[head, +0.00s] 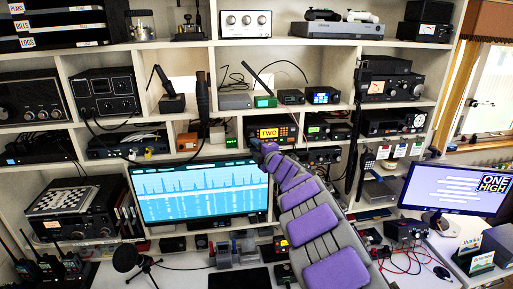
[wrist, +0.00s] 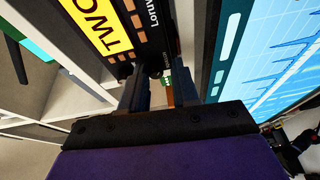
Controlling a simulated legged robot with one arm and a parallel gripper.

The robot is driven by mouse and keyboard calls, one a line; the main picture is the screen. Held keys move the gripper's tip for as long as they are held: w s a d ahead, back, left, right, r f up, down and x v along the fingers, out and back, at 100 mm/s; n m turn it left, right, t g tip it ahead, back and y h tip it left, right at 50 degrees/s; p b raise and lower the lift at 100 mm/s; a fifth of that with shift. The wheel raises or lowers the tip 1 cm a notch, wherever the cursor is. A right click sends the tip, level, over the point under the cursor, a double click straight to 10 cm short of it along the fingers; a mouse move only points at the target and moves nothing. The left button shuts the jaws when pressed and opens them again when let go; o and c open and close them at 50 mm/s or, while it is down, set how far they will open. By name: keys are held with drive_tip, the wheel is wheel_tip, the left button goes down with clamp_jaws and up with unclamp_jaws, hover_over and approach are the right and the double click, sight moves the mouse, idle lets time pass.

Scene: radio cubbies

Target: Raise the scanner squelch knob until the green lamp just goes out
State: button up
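The radio unit with the yellow TWO label, which may be the scanner (head: 285,127), sits in the middle cubby above the large monitor. Its dark face with amber buttons also shows at the top of the wrist view (wrist: 145,22), turned on its side. My gripper (head: 257,146) is at the lower front of this unit. In the wrist view its two dark fingers (wrist: 160,72) stand apart, with the unit's dark lower corner between or behind the tips. I cannot tell whether they touch a knob. A small green patch (wrist: 168,97) shows between the fingers; I cannot tell whether it is the lamp.
The large monitor (head: 200,190) with a blue spectrum display stands just below and left of my gripper; it is close beside the right finger in the wrist view (wrist: 270,60). White cubby shelves with several radios surround the unit. A second monitor (head: 455,189) stands at right.

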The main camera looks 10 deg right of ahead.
drive_tip(key=shift+s+r, duration=0.1)
drive_tip(key=shift+r, duration=0.05)
drive_tip(key=p+v, duration=0.1)
drive_tip(key=v, duration=1.6)
idle(0.3)
